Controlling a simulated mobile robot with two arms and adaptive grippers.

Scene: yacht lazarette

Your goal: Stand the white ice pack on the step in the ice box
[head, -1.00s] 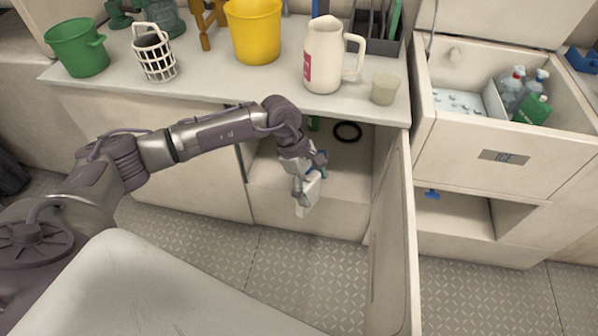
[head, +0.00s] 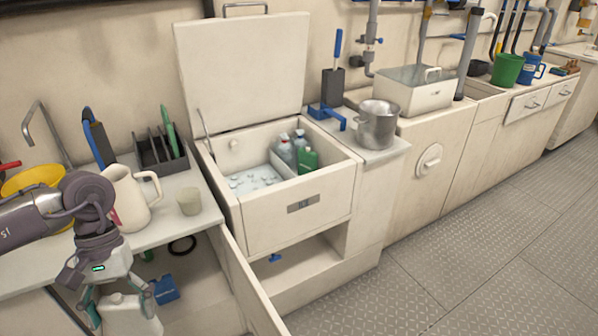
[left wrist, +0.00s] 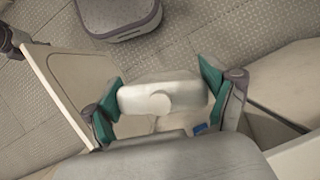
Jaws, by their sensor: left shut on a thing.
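The white ice pack (head: 128,318) is at the lower left of the head view, partly cut off by the bottom edge. My left gripper (head: 120,298) is shut on it, with a teal finger on each side. The left wrist view shows the pack (left wrist: 165,93) and its round cap between the fingers (left wrist: 160,98). The ice box (head: 262,214) stands open to the right of my gripper, its lid (head: 243,65) raised against the wall. Ice lies at its left; a pale step (head: 283,167) is at its right, beside several bottles and a green pack. My right gripper is not in view.
An open cupboard door (head: 248,290) stands between my gripper and the ice box. A white jug (head: 127,203) and a cup (head: 189,201) stand on the counter above. A blue object (head: 164,290) and black ring (head: 182,245) are in the cupboard. A steel pot (head: 377,127) stands right of the box.

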